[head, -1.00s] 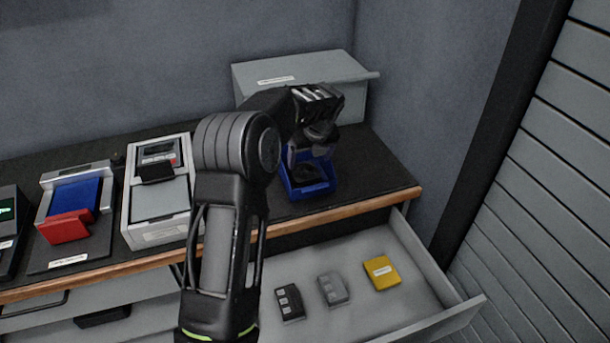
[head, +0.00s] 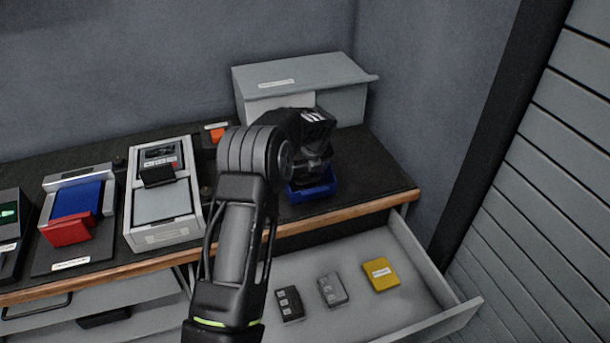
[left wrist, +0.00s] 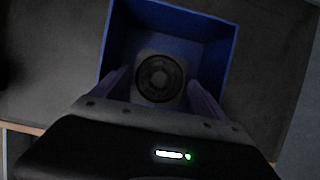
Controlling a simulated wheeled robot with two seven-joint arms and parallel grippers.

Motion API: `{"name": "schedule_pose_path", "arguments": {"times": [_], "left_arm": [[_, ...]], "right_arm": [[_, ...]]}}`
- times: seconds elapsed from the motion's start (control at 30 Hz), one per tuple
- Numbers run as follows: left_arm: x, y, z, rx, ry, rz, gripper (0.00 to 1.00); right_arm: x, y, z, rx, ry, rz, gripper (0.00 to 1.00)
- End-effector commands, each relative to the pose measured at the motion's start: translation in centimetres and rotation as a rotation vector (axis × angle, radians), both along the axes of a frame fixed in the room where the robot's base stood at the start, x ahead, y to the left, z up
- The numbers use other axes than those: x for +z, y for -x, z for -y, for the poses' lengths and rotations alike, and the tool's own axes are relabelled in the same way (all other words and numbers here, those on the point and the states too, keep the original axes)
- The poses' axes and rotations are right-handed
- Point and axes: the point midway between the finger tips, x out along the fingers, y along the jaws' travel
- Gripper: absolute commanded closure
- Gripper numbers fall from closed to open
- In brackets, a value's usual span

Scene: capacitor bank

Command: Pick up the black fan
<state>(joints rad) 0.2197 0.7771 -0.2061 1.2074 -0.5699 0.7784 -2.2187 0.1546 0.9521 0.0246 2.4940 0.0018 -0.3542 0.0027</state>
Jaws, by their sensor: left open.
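The black fan (left wrist: 160,77) lies in the blue bin (left wrist: 232,60), seen from above in the left wrist view. It is a dark square with a round face. In the head view the blue bin (head: 314,190) stands on the dark worktop, and my gripper hides the fan. My left gripper (left wrist: 158,88) is open and points down into the bin. Its two fingers stand on the left and right of the fan, apart from each other. I cannot tell whether they touch it. My right gripper is not in view.
A grey box (head: 345,98) stands behind the bin. Devices, one with a red and blue part (head: 70,230), one grey (head: 165,205), stand to the left. A wall is at right.

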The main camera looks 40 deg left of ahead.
Motion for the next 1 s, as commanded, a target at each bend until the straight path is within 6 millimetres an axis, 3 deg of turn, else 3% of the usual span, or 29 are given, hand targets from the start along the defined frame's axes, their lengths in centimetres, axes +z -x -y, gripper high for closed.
{"name": "schedule_pose_path", "arguments": {"times": [0.13, 0.67, 1.0], "left_arm": [[-0.76, -0.16, -0.31, 0.0, -0.001, -0.001, 0.16], [-0.74, -0.17, -0.26, 0.0, 0.0, 0.0, 0.16], [-0.74, -0.17, -0.26, 0.0, 0.0, 0.0, 0.43]], "right_arm": [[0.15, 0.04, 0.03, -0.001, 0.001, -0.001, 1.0], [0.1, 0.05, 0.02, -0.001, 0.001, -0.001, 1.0], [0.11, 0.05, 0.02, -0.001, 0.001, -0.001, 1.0]]}}
